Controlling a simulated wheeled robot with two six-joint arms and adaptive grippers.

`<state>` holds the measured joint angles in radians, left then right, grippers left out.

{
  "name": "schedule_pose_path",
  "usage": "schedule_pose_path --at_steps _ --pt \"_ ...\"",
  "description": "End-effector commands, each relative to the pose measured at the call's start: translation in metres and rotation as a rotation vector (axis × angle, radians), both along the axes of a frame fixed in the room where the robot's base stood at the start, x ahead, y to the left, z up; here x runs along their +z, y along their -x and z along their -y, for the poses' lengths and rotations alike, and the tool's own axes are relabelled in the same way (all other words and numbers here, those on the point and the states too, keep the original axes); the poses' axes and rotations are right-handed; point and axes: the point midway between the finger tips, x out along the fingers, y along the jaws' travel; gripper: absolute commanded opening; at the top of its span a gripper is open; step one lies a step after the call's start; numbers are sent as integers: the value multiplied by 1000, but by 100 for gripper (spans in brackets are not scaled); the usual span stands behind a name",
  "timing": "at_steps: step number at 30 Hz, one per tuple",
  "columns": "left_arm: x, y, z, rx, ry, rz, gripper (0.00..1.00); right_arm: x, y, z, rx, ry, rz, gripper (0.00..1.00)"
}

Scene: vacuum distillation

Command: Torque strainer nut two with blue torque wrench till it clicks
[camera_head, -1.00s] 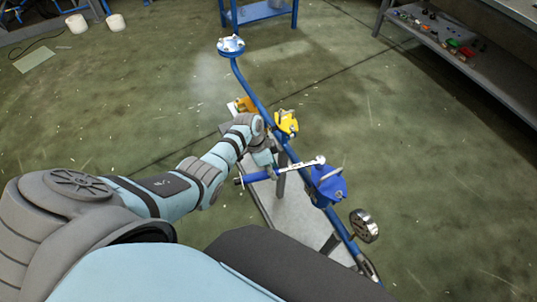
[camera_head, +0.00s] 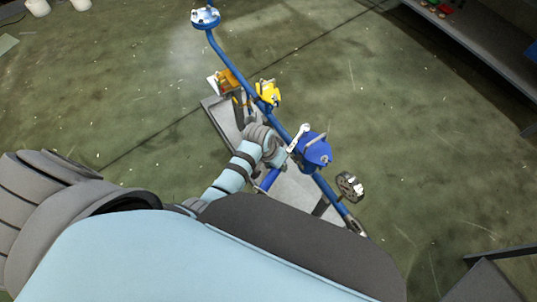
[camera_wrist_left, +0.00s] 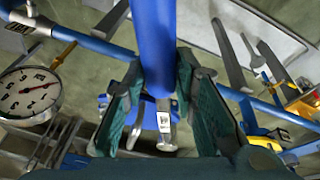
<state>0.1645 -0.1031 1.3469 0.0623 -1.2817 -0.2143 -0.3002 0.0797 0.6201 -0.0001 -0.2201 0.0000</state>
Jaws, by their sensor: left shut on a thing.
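The blue torque wrench (camera_head: 269,180) is held in my left gripper (camera_head: 276,160), which is shut on its blue handle. Its silver head (camera_head: 298,138) lies at the near-left side of the blue strainer (camera_head: 317,151); I cannot tell whether it touches a nut. In the left wrist view, the wrench handle (camera_wrist_left: 153,45) runs between the green-padded fingers of my left gripper (camera_wrist_left: 160,78). The blue strainer shows partly behind the wrench in that view, and the nuts are not clear. My right gripper is not in view.
A blue pipe (camera_head: 228,65) runs diagonally past a yellow fitting (camera_head: 268,93) and an orange one (camera_head: 229,79). A gauge (camera_head: 350,186) sits at the near end; its dial (camera_wrist_left: 27,93) shows in the left wrist view. The grey stand (camera_head: 222,121) lies below. Floor right of the pipe is clear.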

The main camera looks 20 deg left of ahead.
Motion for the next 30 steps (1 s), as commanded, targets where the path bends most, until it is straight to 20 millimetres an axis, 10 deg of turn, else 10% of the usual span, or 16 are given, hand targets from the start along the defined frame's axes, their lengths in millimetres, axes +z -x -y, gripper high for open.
schedule_pose_path --at_steps 10,30 --pt "1 3 34 192 4 -1 0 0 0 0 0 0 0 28" --pt "1 -1 3 13 7 -2 0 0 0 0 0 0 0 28"
